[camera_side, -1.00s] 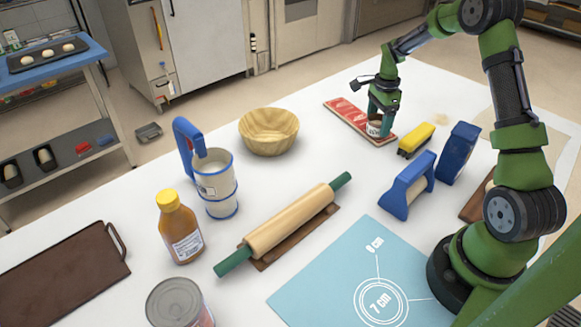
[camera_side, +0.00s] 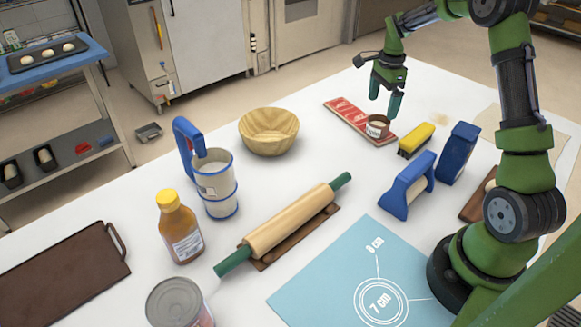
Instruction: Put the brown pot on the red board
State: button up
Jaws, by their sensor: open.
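The brown pot (camera_side: 377,126), a small round pot with a pale label, stands upright on the near right end of the red board (camera_side: 346,112). The red board is a long narrow strip lying flat on the white table. My gripper (camera_side: 384,107) is open and empty above the pot, its fingers pointing down and apart from it. Nothing is held.
A yellow brush (camera_side: 416,139) lies right of the board. A blue box (camera_side: 459,153) and a blue-handled tool (camera_side: 407,187) stand nearer my arm. A wooden bowl (camera_side: 268,132) is left of the board, and a rolling pin (camera_side: 286,222) lies in front.

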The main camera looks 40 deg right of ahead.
aim_at(379, 120)
jog(key=s+a+r+n+t, duration=0.35)
jog(key=a+r+n, duration=0.45)
jog(key=a+r, duration=0.6)
jog(key=s+a+n+t+y, duration=0.2)
jog(key=s+a+n+t, duration=0.1)
jog(key=s+a+n, duration=0.8)
jog(key=s+a, duration=0.2)
jog(key=a, duration=0.1)
jog(key=shift+s+r+t, duration=0.25)
jog(key=shift+s+t, duration=0.05)
jog(key=shift+t, duration=0.05)
